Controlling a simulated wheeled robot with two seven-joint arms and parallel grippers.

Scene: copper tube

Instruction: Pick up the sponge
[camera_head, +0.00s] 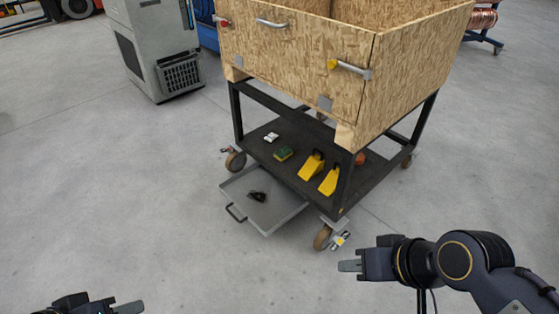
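The sponge (283,154), green and yellow, lies on the dark lower shelf (262,150) of a wheeled cart. It sits between a small white item and two yellow wedges. My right gripper (352,266) is at the lower right, in front of the cart and well apart from the sponge. I cannot tell whether its fingers are apart. My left gripper (128,307) shows only in part at the bottom left edge, far from the sponge. Its opening cannot be made out.
A wooden box (300,55) tops the cart. Yellow wedges (312,167) and a white item (271,137) share the shelf. A grey pulled-out tray (283,210) with a black object (256,196) juts out below. A grey cabinet (155,50) stands behind left. The left floor is clear.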

